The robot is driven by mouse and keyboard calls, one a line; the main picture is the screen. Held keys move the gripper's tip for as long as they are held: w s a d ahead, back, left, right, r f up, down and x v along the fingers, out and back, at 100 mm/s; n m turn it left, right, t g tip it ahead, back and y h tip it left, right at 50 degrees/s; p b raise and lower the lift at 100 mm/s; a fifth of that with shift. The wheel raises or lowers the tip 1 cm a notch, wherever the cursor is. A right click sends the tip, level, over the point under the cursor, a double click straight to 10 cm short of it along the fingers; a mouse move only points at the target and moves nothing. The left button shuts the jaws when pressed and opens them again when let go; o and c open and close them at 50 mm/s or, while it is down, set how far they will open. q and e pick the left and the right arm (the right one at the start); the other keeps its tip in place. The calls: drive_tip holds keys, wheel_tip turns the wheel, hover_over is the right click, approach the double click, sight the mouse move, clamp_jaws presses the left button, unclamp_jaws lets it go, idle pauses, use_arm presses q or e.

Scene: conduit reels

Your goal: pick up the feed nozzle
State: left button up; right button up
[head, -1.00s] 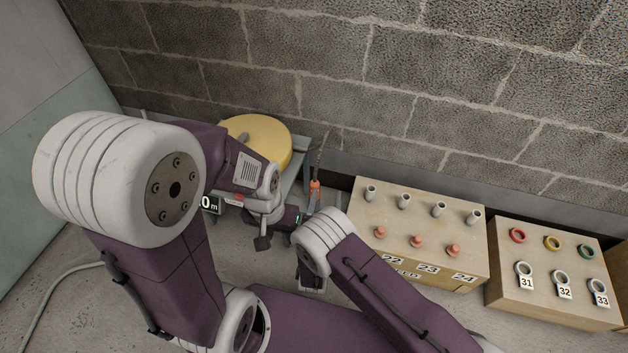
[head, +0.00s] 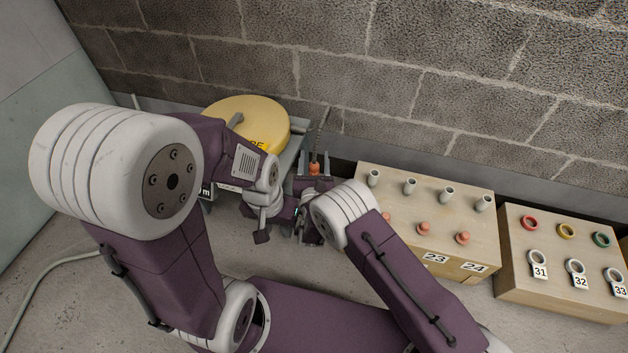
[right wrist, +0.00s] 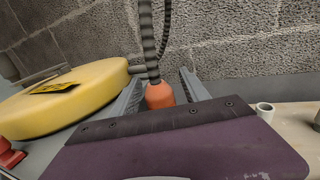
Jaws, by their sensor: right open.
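The feed nozzle (head: 314,168) is an orange piece at the lower end of a grey ribbed conduit that hangs by the wall. It also shows in the right wrist view (right wrist: 159,95), upright beyond the purple hand plate. My right gripper (right wrist: 160,94) is open, with one grey finger on each side of the nozzle. A gap shows on the right side; contact on the left cannot be made out. In the head view my left gripper (head: 292,213) is low beside the reel stand, partly hidden by the arms. Its fingers do not show clearly.
A yellow reel (head: 245,120) lies on a grey stand left of the nozzle. A wooden box (head: 440,205) with grey tubes and orange plugs stands to the right. Another box (head: 530,275) with coloured rings stands further right. The block wall (head: 430,80) is close behind.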

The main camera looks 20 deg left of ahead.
drive_tip(key=shift+r, duration=0.1)
clamp_jaws()
wheel_tip(320, 180, up, 10)
drive_tip(key=p, duration=0.6)
